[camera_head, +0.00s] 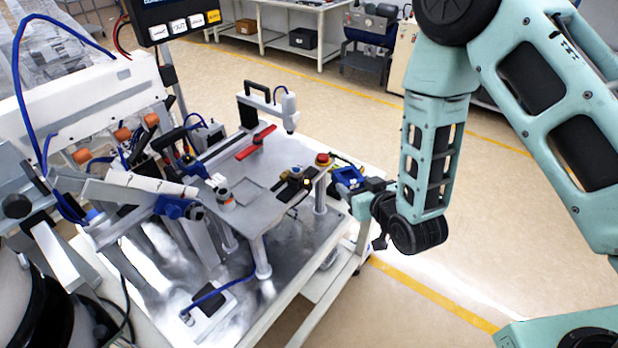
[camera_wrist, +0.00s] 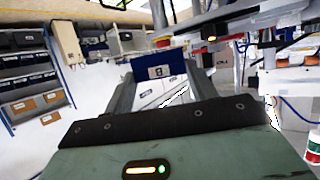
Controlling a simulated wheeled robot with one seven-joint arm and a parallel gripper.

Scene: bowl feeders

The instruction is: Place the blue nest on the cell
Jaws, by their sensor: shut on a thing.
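The blue nest (camera_head: 348,175) is at the right edge of the cell in the head view. My gripper (camera_head: 357,187) is shut on it, and my wrist hides part of it. In the wrist view the nest (camera_wrist: 158,70) sits between the two grey fingers of my gripper (camera_wrist: 160,80), with a dark label on its face. The cell (camera_head: 275,222) is a grey raised plate on legs over a metal-topped white bench. The nest appears beside the plate's right end; its height above the bench is hard to tell.
A red button (camera_head: 322,158) stands at the plate's right corner, close to the nest. A red bar (camera_head: 256,142) and a white upright device (camera_head: 290,112) stand at the back. A small orange-and-white part (camera_head: 224,197) sits at the left.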

